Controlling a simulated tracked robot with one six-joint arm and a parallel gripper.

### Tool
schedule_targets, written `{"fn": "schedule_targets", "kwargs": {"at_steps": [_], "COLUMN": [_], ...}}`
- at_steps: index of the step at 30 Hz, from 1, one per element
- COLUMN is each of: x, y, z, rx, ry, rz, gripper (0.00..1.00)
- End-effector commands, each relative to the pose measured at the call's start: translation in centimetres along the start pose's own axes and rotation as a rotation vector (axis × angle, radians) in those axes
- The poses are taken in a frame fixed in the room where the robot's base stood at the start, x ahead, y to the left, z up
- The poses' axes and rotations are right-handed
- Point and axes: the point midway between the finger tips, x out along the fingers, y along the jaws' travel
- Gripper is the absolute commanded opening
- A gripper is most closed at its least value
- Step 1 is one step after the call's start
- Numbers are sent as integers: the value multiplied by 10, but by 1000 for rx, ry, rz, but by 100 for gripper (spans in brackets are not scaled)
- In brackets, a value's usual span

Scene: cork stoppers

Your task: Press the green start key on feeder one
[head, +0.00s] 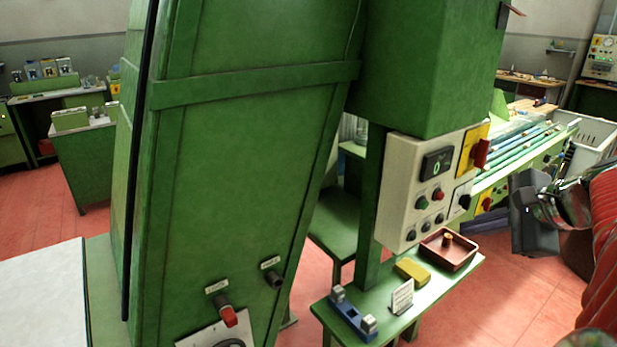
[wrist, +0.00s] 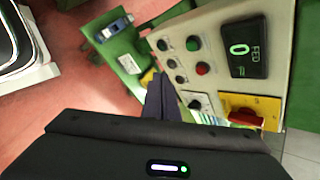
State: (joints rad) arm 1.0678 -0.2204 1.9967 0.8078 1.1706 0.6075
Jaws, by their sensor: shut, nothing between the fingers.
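The pale control panel (head: 398,190) hangs on a green post under the big green machine body. Its green key (wrist: 192,43) sits beside a red key (wrist: 203,67), both next to a dark counter display (wrist: 248,48) reading 0. The same green key shows small in the head view (head: 422,203). My gripper (head: 533,212) is right of the panel, apart from it. In the wrist view my gripper's fingers (wrist: 160,96) are shut and empty, below the keys in the picture. No feeder number is readable.
A yellow plate with a red switch (head: 480,152) and several dark knobs are near the keys. The green shelf (head: 365,303) below holds a reddish tray (head: 449,262), a yellow block (head: 412,271), a small card (head: 401,297) and a blue device (head: 352,318). Red floor lies open below.

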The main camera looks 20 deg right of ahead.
Motion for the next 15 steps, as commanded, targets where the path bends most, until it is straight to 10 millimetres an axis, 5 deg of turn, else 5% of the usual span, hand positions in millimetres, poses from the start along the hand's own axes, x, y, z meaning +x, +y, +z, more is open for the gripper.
{"fn": "schedule_targets", "kwargs": {"at_steps": [15], "x": [38], "y": [-27], "z": [27], "rx": [-3], "ry": [0], "rz": [2], "gripper": [0]}}
